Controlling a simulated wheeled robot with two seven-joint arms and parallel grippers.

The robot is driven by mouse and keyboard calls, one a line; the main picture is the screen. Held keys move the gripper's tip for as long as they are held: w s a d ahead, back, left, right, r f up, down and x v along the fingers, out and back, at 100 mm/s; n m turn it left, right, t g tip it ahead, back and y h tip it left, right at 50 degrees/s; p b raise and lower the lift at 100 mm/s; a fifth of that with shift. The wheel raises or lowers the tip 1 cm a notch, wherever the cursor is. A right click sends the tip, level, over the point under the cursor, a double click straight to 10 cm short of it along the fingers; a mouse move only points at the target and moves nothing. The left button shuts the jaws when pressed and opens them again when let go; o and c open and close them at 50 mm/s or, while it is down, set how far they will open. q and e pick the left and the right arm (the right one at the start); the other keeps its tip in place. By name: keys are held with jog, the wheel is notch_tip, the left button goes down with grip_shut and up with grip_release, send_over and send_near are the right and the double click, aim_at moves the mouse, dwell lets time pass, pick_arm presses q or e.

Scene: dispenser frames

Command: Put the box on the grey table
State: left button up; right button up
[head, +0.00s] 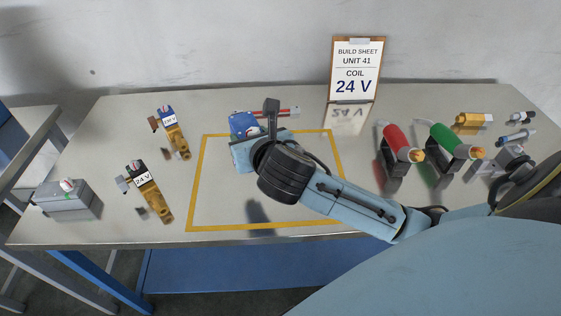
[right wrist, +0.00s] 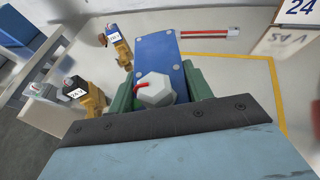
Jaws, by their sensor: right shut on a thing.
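A blue box (head: 242,123) is in my right gripper (head: 247,142), over the far left part of the yellow-outlined area on the grey table (head: 300,205). In the right wrist view the box (right wrist: 159,54) has a blue top with a pale hexagonal knob and a red mark. The gripper's green fingers (right wrist: 162,95) are on either side of it. Its underside is hidden, so I cannot tell whether it touches the table. A grey box (head: 68,203) with a pale knob stands at the table's left end. My left gripper is not in view.
Two brass valves with labelled coils (head: 150,193) (head: 174,135) lie left of the outline. A red-and-white rod (head: 287,112) lies behind. A build sheet (head: 357,70) reads coil 24 V. Red (head: 397,140) and green (head: 449,138) cylinders stand right. The outlined area's front is clear.

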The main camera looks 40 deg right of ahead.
jog(key=d+f+m+h+b, duration=0.1)
jog(key=f, duration=0.2)
jog(key=w+d+f+m+g+h+b, duration=0.1)
jog(key=d+f, duration=0.1)
jog(key=f, duration=0.2)
jog(key=w+d+f+m+h+b, duration=0.1)
jog(key=d+f+h, duration=0.1)
jog(key=f, duration=0.1)
jog(key=shift+d+f+m+g, duration=0.15)
jog(key=shift+d+m+g, duration=0.05)
jog(key=shift+m+g, duration=0.2)
notch_tip(320, 180, down, 4)
jog(key=shift+r+b, duration=0.1)
jog(key=shift+b, duration=0.9)
jog(key=shift+f, duration=0.3)
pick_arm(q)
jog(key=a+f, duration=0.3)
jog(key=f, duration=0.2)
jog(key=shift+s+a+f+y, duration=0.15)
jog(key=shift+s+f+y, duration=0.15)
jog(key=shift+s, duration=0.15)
